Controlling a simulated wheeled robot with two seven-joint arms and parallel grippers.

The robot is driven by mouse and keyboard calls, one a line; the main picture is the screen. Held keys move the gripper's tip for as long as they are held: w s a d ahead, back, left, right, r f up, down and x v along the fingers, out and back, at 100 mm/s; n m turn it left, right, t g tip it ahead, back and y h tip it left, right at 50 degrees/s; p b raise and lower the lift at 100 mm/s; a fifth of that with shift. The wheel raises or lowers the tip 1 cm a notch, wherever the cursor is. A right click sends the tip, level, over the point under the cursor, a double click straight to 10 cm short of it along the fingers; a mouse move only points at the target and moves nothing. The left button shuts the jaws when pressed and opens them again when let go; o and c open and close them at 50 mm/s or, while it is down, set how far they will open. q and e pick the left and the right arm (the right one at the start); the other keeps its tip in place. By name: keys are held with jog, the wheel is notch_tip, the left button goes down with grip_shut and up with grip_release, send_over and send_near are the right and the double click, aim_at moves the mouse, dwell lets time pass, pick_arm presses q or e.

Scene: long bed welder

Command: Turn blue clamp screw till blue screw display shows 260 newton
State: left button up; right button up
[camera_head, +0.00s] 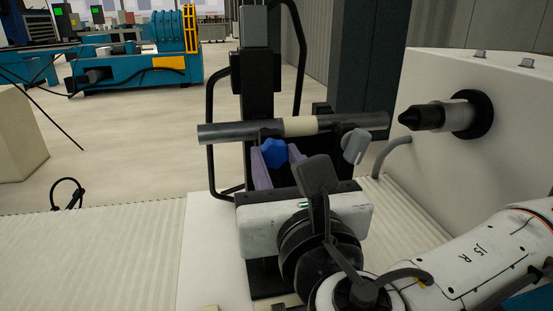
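The blue clamp screw (274,152) is a lobed blue knob under the left part of a horizontal metal bar. My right gripper (275,158) reaches up from the lower right. Its purple fingers stand apart, one on each side of the blue knob and close to it. Contact cannot be made out. A similar grey knob (354,145) sits further right under the bar. No screw display with a force reading can be made out. My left gripper is not in view.
The metal bar (228,133) has a pale middle band and rests on a dark stand. A white housing (485,140) with a pointed dark spindle (428,117) stands at the right. A ribbed bed (90,255) lies left. A blue machine (130,72) stands far back.

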jog(key=shift+f+m+b, duration=0.15)
jog(key=shift+m+b, duration=0.25)
jog(key=shift+m, duration=0.1)
jog(key=shift+m+b, duration=0.7)
jog(key=shift+m, duration=0.3)
jog(key=shift+m+b, duration=0.45)
jog(key=shift+m, duration=1.15)
jog(key=o, duration=1)
jog(key=shift+w, duration=0.1)
jog(key=shift+o, duration=0.2)
